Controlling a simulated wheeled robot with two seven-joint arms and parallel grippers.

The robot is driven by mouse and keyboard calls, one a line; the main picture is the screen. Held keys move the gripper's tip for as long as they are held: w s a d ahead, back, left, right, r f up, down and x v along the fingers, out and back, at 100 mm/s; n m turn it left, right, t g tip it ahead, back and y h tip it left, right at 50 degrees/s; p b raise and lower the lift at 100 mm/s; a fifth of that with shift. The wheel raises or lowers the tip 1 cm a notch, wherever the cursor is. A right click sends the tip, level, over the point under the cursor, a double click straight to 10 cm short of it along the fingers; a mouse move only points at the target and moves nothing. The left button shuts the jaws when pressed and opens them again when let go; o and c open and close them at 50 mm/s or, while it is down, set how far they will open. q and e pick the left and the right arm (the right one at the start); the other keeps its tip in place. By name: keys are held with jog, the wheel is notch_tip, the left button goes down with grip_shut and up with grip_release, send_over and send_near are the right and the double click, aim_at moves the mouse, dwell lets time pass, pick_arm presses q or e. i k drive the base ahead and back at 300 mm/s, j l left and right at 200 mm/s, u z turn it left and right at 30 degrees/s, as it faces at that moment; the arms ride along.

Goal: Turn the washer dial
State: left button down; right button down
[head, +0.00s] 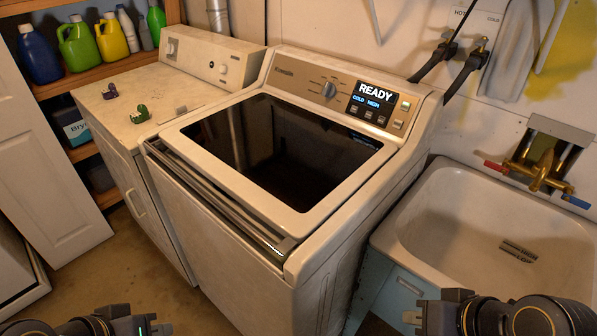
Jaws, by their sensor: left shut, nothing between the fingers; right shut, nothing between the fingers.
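The washer (175,180) stands in the middle of the head view, with a dark glass lid on top. Its round grey dial (328,90) sits on the brown control panel at the back. Right of the dial, a display (374,95) reads "READY" with smaller blue text under it. My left gripper (162,328) is at the bottom left edge, low in front of the washer, shut and empty. My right gripper (410,318) is at the bottom right, in front of the sink, shut and empty. Both are far from the dial.
A second white machine (150,88) with small green and purple items on top stands left. Shelves with detergent bottles (77,45) are behind it. A utility sink (470,220) with a brass faucet (540,170) is at right. Hoses (465,75) run behind the washer.

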aim_at(330, 91)
jog(key=i+j, duration=0.15)
jog(key=j, duration=0.45)
jog(key=i+j+z, duration=0.15)
jog(key=j, duration=1)
jog(key=i+z, duration=0.1)
jog(key=i, duration=0.4)
